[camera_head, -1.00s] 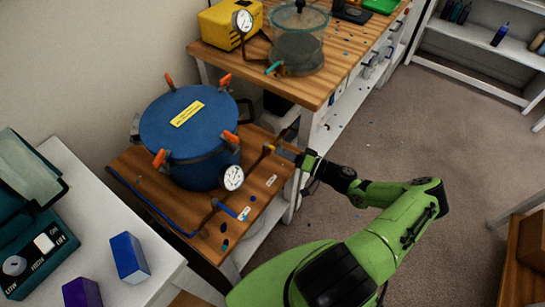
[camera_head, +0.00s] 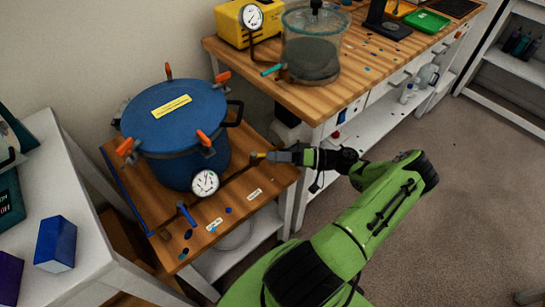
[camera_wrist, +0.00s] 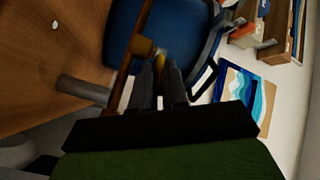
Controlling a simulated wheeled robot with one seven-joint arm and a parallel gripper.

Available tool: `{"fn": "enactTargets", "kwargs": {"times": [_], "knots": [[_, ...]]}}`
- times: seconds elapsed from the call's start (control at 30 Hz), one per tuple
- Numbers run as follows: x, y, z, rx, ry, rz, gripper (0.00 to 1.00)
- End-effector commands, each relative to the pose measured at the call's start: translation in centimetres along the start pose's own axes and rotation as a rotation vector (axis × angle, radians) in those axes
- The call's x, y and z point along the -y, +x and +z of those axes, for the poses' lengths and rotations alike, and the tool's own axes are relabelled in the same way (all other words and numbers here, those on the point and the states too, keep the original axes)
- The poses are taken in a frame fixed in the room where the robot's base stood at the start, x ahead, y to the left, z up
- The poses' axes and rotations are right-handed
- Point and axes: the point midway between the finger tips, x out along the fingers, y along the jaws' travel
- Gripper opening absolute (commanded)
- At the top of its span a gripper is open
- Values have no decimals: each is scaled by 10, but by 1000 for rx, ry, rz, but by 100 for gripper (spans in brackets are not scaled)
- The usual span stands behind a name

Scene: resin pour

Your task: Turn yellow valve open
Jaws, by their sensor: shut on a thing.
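The yellow valve (camera_head: 257,157) sits on the pipe to the right of the blue pressure pot (camera_head: 175,125), above the low wooden table.
A round gauge (camera_head: 205,183) and a blue-handled valve (camera_head: 186,213) are on the same pipe, left of my gripper. A higher bench (camera_head: 335,85) behind carries a clear chamber (camera_head: 311,52) and a yellow pump (camera_head: 240,24). Open carpet (camera_head: 420,150) lies to the right.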

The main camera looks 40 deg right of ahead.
Motion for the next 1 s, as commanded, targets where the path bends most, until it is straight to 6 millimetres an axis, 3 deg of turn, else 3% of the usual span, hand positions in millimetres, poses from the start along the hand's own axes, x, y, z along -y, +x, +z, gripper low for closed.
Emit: {"fn": "enactTargets", "kwargs": {"times": [0.53, 0.57, 0.7, 1.0], "knots": [[0, -1, 2, 18, 3, -8, 0], [0, -1, 2, 18, 3, -8, 18], [0, -1, 1, 17, 2, -9, 39], [0, -3, 1, 16, 1, -9, 39]]}}
